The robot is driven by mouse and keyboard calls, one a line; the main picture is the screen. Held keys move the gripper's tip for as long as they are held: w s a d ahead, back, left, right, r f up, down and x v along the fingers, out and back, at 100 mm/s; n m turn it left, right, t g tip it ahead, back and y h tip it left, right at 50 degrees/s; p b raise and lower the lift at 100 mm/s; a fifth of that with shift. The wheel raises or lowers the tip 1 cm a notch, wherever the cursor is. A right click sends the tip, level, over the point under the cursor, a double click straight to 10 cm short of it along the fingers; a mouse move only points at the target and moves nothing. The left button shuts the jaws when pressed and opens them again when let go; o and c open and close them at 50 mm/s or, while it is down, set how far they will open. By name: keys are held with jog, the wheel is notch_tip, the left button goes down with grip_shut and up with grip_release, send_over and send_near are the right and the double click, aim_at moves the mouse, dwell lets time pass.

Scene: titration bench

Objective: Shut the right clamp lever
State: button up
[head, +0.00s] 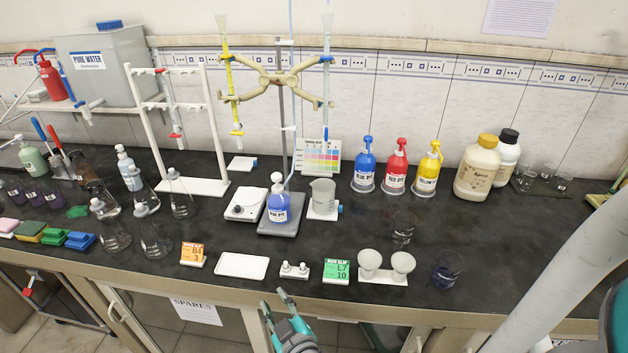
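A cream double clamp (279,77) is fixed to an upright metal stand rod (281,120) at the back centre. Its left arm is at a yellow burette (229,70). Its right arm is at a blue burette (326,75). My gripper (273,300) is low in the head view, in front of the bench's front edge and far from the clamp. Its two dark fingertips are apart, with nothing visible between them.
Blue, red and yellow dye bottles (396,168) stand further right.

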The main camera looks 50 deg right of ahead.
jog(key=w+d+r+m+h, duration=0.2)
jog(key=w+d+r+h, duration=0.1)
jog(key=w+d+r, duration=0.3)
jog(key=m+g+h, duration=0.8)
jog(key=m+g, duration=0.4)
jog(key=m, duration=0.2)
send_near(316, 102)
jog(key=d, duration=0.3)
jog(key=w+d, duration=0.1)
jog(key=d, duration=0.6)
jog(key=shift+w+d+f, duration=0.15)
jog(key=shift+w+f, duration=0.15)
jog(key=shift+w, duration=0.1)
